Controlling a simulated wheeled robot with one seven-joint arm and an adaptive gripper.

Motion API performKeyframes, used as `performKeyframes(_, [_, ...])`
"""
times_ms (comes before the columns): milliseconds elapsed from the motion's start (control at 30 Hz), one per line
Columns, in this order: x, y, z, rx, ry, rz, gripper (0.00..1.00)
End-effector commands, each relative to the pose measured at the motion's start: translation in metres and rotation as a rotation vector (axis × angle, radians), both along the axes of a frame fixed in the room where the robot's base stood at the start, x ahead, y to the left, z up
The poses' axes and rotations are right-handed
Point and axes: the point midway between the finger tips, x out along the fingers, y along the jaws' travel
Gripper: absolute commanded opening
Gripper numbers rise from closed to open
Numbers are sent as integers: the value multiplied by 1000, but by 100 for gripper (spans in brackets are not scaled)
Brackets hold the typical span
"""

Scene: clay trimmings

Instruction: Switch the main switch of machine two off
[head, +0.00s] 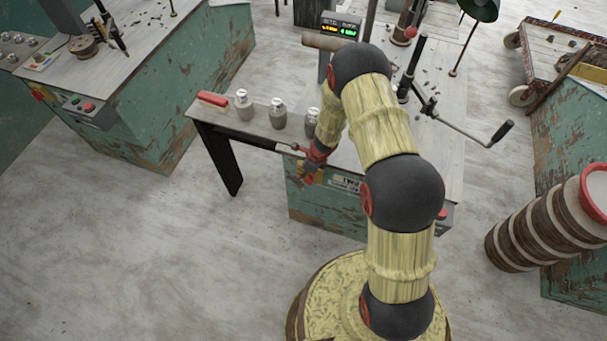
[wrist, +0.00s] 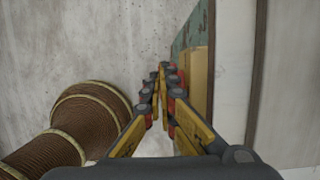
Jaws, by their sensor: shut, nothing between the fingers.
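Machine two is the green, paint-chipped bench (head: 312,206) in the middle of the head view, with a partly covered "TWO" label (head: 350,181) on its front. My gripper (head: 306,178) is low at the bench's left front corner, pointing down, shut and empty. A yellow plate (head: 318,178) shows just beside it on the front. In the wrist view my closed fingers (wrist: 164,72) are close to the green front and its yellow plate (wrist: 196,82). I cannot tell whether they touch. The main switch's handle is not clearly visible, so its position cannot be told.
A crank handle (head: 503,131) sticks out at right. Another machine (head: 150,110) stands at left. The floor in front at left is free.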

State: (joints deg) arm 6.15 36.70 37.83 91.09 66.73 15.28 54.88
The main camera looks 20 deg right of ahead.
Motion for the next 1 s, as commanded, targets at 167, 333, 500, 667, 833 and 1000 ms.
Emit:
performKeyframes(167, [0, 0, 2, 0, 0, 0, 0])
performKeyframes(333, [0, 0, 9, 0, 0, 0, 0])
performKeyframes(500, [0, 0, 16, 0, 0, 0, 0])
performKeyframes(667, [0, 0, 16, 0, 0, 0, 0])
performKeyframes(833, [0, 0, 16, 0, 0, 0, 0])
performKeyframes(1000, [0, -2, 24, 0, -1, -1, 0])
